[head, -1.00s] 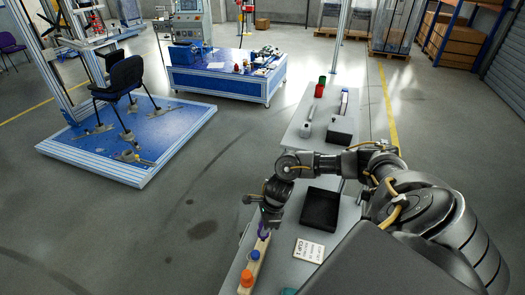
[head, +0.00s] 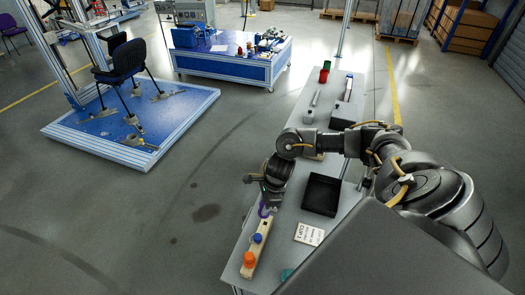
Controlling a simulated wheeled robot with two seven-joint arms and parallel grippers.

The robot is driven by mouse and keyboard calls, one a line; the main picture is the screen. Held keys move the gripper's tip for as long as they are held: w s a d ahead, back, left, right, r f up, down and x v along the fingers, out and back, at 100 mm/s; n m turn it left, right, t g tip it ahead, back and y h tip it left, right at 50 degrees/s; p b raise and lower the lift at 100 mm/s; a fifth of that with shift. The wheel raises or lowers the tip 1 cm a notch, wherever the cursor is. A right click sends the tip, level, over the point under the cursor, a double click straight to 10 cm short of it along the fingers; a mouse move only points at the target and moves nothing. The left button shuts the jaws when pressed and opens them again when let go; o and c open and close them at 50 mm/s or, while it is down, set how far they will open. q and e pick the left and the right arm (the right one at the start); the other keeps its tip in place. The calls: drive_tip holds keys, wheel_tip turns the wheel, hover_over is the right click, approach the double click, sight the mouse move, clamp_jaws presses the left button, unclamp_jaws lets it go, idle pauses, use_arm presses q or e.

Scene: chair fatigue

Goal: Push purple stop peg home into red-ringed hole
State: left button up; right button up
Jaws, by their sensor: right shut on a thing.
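A pale wooden block (head: 248,271) lies lengthwise near the left edge of the grey table. An orange peg (head: 249,259) stands at its near end, with a blue peg (head: 257,239) behind it. My right gripper (head: 266,204) is shut on the purple peg (head: 263,211) at the block's far end. The gripper covers much of this peg. I cannot tell whether its tip is in a hole or just above the block. The red-ringed hole cannot be made out. My left gripper is not in view.
On the table (head: 286,238) are a white printed card (head: 309,234), an open black tray (head: 321,194) and part of a teal item (head: 287,274). Red (head: 324,76) and green cups stand at the far end. Open floor lies left of the table.

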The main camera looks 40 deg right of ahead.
drive_tip(key=s+a+r+n+g+b, duration=0.1)
drive_tip(key=a+n+b, duration=0.2)
drive_tip(key=a+n, duration=0.4)
drive_tip(key=s+a+n+g+b, duration=0.1)
drive_tip(key=a+n+g+b, duration=0.1)
drive_tip(key=a+n, duration=0.4)
drive_tip(key=shift+a+r+n+b, duration=0.4)
drive_tip(key=shift+a+b, duration=0.1)
drive_tip(key=shift+b, duration=0.3)
drive_tip(key=shift+s+a+f, duration=0.1)
